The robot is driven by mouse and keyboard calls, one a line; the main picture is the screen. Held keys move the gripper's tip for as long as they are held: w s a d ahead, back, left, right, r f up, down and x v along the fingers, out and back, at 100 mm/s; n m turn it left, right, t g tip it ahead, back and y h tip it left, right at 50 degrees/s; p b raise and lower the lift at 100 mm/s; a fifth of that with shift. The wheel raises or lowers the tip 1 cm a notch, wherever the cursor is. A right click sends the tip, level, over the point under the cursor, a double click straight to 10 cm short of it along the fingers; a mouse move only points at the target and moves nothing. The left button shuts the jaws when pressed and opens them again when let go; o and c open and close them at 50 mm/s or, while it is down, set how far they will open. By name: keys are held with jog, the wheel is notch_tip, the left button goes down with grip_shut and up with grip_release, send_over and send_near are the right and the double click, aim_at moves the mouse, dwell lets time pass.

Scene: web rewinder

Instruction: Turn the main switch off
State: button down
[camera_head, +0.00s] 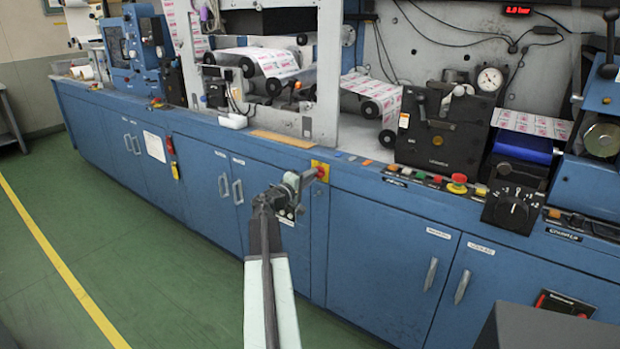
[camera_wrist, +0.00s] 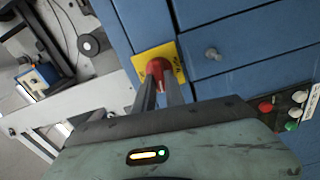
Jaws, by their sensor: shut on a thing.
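The main switch is a red knob (camera_head: 321,172) on a yellow plate (camera_head: 318,164), on the blue front of the machine just below the worktop edge. In the wrist view the red knob (camera_wrist: 158,70) stands at the top middle on its yellow plate (camera_wrist: 178,62). My gripper (camera_wrist: 160,86) reaches the knob with its two dark fingers, shut on it, one on each side. In the head view my gripper (camera_head: 308,177) comes from the lower left and partly covers the knob. The fingers hide its sides, so I cannot tell which way it is turned.
A red mushroom button (camera_head: 457,184) and a black rotary dial (camera_head: 511,208) sit to the right on the machine. Blue cabinet doors (camera_head: 390,265) with handles lie below. The green floor (camera_head: 150,262) to the left is clear, with a yellow line (camera_head: 62,262).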

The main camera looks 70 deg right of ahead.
jog(key=shift+w+n, duration=0.1)
jog(key=shift+n, duration=0.5)
jog(key=c, duration=1.4)
grip_release()
jog(key=v, duration=0.7)
jog(key=shift+a, duration=0.35)
